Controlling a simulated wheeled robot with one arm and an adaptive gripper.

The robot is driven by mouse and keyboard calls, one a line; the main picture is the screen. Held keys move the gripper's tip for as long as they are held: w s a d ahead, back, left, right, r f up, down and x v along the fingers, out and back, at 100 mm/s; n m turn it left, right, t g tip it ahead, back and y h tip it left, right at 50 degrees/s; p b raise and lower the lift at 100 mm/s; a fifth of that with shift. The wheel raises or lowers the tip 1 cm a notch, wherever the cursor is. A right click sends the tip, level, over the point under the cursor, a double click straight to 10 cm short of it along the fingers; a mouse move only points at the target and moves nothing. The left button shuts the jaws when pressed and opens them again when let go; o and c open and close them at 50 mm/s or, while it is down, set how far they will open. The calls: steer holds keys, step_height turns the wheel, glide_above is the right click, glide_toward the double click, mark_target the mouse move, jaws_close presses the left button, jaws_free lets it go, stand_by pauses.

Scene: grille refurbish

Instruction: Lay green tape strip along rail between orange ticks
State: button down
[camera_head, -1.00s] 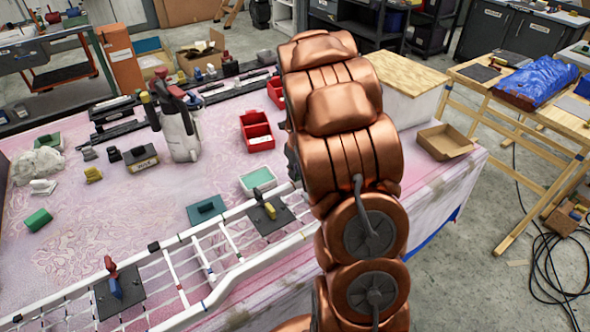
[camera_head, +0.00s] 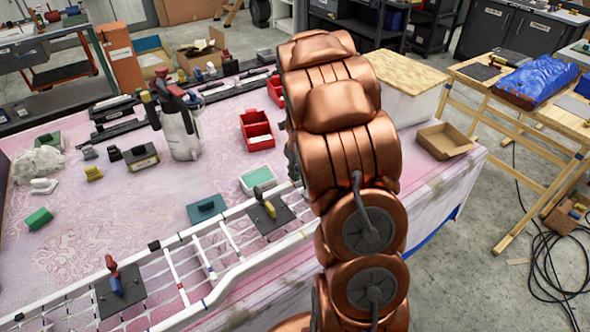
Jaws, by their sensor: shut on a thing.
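The white grille (camera_head: 228,283) lies along the front of the pink-stained table, with its long rails running from lower left to the middle right. Two dark plates with upright handles, one blue and red (camera_head: 118,288) and one yellow (camera_head: 270,212), sit on it. Small dark and coloured marks show on the rails, but I cannot make out orange ticks. I cannot pick out the green tape strip. My copper arm covers the right end of the grille, and my gripper is out of sight.
A green block (camera_head: 39,217), a teal block (camera_head: 206,208), a white-rimmed green tray (camera_head: 258,179), red bins (camera_head: 257,131) and a spray bottle (camera_head: 181,130) stand on the table (camera_head: 100,215) behind the grille. An open cardboard box (camera_head: 445,141) sits at the right.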

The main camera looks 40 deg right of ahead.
steer(key=shift+f, duration=0.15)
stand_by(0.8)
steer(key=c, duration=1.2)
jaws_free()
steer(key=o, duration=0.6)
steer(key=p+v, duration=0.4)
steer(key=v, duration=0.3)
